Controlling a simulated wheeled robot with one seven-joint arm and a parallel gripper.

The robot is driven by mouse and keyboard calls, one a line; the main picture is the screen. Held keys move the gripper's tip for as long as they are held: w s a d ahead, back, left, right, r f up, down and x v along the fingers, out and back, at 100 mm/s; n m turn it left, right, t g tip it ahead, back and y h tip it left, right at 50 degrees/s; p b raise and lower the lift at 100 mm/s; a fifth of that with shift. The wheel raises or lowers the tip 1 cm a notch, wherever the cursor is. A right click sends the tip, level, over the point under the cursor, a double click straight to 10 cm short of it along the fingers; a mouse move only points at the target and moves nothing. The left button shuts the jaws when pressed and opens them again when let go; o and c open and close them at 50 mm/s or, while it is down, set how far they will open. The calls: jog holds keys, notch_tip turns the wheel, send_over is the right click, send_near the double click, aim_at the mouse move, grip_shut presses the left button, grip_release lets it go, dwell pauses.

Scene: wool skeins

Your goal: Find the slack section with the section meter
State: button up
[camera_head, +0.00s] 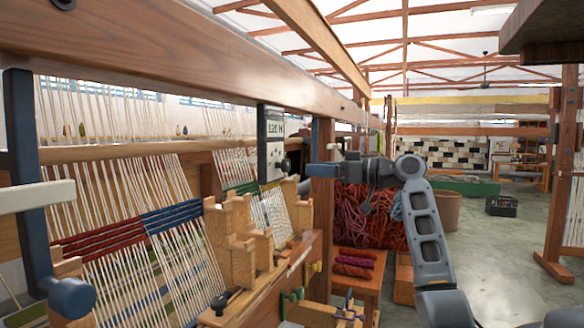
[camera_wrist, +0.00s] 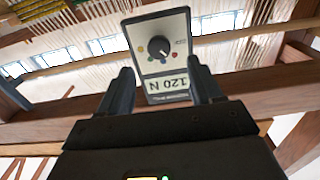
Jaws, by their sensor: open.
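The section meter (camera_head: 272,128) is a dark-framed box with a pale face reading "120 N". It sits by the loom's upright post, below the long beam. In the wrist view the meter (camera_wrist: 160,55) is upside down, with a black knob and coloured dots around it. My gripper (camera_head: 318,170) is right of the meter in the head view. It is open, its two fingers (camera_wrist: 163,85) on either side of the meter's near end; I cannot tell whether they touch it. The warp (camera_head: 130,235) shows red, blue and green woven bands; no section is clearly slack.
Wooden blocks (camera_head: 240,240) stand along the loom's front rail. A blue knob (camera_head: 72,298) is at lower left. A long wooden beam (camera_head: 190,60) runs above. Red yarn skeins (camera_head: 365,215) hang behind my arm. The floor at the right (camera_head: 500,250) is mostly free.

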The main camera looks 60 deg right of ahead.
aim_at(289, 165)
jog(key=shift+w+a+r+p, duration=0.15)
jog(key=shift+w+p, duration=0.25)
jog(key=shift+w, duration=1.5)
jog(key=shift+w+r+p, duration=0.15)
jog(key=shift+w+p, duration=0.25)
jog(key=shift+w, duration=1.45)
jog(key=c, duration=1)
